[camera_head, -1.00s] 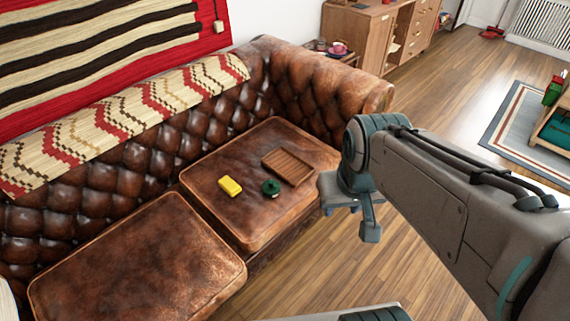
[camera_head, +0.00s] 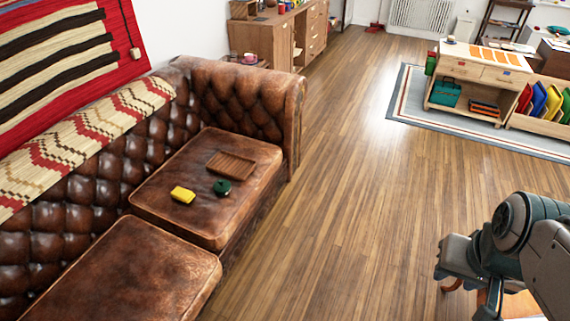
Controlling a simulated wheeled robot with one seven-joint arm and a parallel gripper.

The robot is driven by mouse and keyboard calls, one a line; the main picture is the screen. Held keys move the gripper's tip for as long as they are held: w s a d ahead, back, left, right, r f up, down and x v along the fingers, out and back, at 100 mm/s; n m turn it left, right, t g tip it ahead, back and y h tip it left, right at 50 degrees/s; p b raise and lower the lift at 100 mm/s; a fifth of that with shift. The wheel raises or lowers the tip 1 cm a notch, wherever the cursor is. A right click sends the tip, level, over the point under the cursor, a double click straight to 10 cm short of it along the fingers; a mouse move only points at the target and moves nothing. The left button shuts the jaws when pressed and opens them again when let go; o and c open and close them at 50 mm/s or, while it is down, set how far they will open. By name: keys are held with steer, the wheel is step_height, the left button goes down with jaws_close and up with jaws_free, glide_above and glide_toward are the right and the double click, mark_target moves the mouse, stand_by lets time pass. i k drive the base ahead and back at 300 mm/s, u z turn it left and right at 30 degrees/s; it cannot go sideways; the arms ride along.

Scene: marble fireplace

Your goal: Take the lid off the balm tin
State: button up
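A small round dark green object (camera_head: 222,187), which looks like the balm tin, lies on the far seat cushion of the brown leather sofa (camera_head: 150,250). Its lid is too small in view to make out. My gripper (camera_head: 462,290) is at the lower right, over the floor and well to the right of the sofa. Its two fingers look spread apart with nothing between them, and it is far from the green object.
A yellow block (camera_head: 183,194) lies left of the green object, and a slatted wooden tray (camera_head: 231,165) lies behind it. The wooden floor (camera_head: 345,170) right of the sofa is clear. A desk (camera_head: 480,75) stands on a rug at the back right.

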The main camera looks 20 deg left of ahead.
mark_target(221, 185)
steer(key=u, duration=0.1)
steer(key=i, duration=2.25)
steer(key=u, duration=1.45)
steer(key=i, duration=1.1)
steer(key=u, duration=1.05)
steer(key=i, duration=0.3)
steer(key=u, duration=0.25)
